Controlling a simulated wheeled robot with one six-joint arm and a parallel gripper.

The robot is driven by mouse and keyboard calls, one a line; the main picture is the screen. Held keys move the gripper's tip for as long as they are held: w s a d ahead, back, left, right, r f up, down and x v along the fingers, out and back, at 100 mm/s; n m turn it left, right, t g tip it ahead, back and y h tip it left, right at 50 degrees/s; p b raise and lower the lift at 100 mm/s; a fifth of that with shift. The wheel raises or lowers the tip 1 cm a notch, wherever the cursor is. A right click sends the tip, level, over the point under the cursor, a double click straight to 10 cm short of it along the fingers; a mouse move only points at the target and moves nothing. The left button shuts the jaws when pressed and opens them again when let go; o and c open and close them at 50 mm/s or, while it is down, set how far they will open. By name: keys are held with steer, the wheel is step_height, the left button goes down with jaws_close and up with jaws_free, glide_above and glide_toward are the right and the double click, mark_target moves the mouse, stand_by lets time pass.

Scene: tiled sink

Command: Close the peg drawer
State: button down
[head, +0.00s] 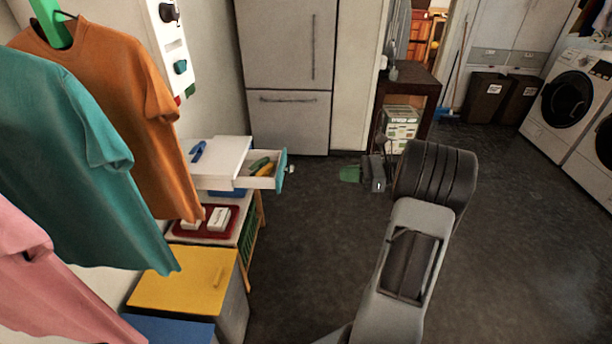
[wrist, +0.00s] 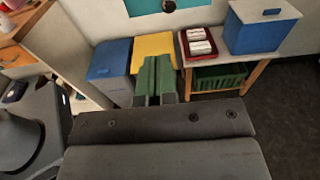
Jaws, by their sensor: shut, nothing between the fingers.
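The peg drawer (head: 259,172) sticks out to the right from a white drawer box (head: 217,157) in the head view. It is open, with a teal front (head: 281,170) and a pale knob. Yellow and green pegs (head: 262,165) lie inside. My gripper (head: 343,174) is in the picture to the right of the drawer front, apart from it. Its green fingers are shut and empty, and they also show in the wrist view (wrist: 155,68). I cannot make out the drawer in the wrist view.
Below the drawer box, a low table holds a red tray (head: 203,231) with white boxes. A yellow-topped cabinet (head: 183,291) stands in front. Shirts (head: 75,160) hang at left. A fridge (head: 287,75) stands behind. A blue box (wrist: 262,27) shows in the wrist view. The dark floor (head: 310,230) is clear.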

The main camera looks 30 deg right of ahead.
steer(key=w+r+x, duration=0.1)
steer(key=x, duration=1.1)
steer(key=shift+f+m+t, duration=0.35)
steer(key=shift+m+t, duration=0.05)
steer(key=shift+w, duration=0.1)
